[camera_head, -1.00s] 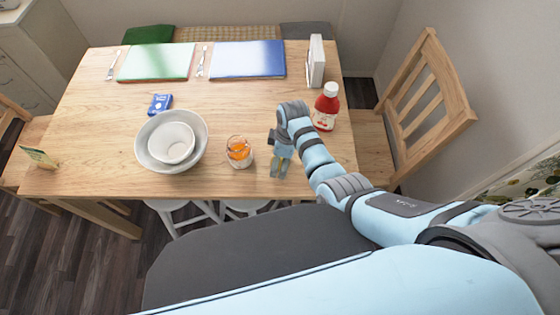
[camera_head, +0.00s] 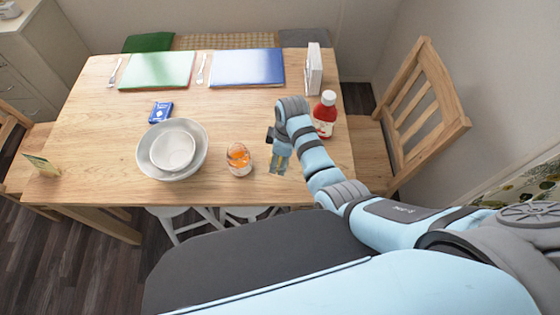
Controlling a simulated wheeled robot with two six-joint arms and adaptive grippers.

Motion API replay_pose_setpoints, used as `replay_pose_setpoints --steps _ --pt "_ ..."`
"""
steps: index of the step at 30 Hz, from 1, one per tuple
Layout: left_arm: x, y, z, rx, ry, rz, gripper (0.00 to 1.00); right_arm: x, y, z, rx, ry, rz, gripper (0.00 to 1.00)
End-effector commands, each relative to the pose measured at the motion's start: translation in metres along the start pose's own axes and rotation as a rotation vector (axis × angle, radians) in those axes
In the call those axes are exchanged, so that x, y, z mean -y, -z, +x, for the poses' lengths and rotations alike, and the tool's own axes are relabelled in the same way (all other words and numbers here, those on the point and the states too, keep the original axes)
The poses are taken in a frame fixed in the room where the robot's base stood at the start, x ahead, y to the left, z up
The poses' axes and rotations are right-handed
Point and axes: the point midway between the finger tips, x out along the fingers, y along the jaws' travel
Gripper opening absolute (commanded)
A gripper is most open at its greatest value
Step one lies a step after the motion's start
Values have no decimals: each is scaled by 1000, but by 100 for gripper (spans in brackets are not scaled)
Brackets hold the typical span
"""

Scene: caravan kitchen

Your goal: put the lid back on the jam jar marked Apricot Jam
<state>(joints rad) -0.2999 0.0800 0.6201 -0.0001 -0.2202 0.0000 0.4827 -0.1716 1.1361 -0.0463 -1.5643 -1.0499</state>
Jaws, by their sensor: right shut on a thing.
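The jam jar (camera_head: 239,160) stands upright near the table's front edge, with orange jam showing at its uncovered mouth. Its label is too small to read. My right gripper (camera_head: 278,172) points down to the right of the jar, apart from it, low over the table. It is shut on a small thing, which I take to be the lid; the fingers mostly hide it. No other lid shows on the table. My left gripper is not in view.
Nested white bowls (camera_head: 172,150) stand left of the jar. A red bottle with a white cap (camera_head: 325,114) stands close behind my right arm. A blue box (camera_head: 161,112) lies farther back. The table (camera_head: 235,105) is clear behind the jar.

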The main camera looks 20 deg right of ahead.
Motion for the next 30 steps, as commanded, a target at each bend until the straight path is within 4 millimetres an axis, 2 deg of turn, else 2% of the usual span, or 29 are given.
replay_pose_setpoints --steps 1,6,9,13,19,30 --pt "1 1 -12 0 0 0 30 -1 3 -22 -3 -4 0 41" --pt "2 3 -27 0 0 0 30 -1 10 -77 -2 -5 0 41" --pt "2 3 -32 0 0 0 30 -1 13 -105 -2 -4 0 41" --pt "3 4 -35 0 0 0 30 0 16 -131 -1 -2 0 41" --pt "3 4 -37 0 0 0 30 0 18 -151 0 -1 0 41" --pt "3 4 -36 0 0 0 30 0 18 -152 1 0 0 41"
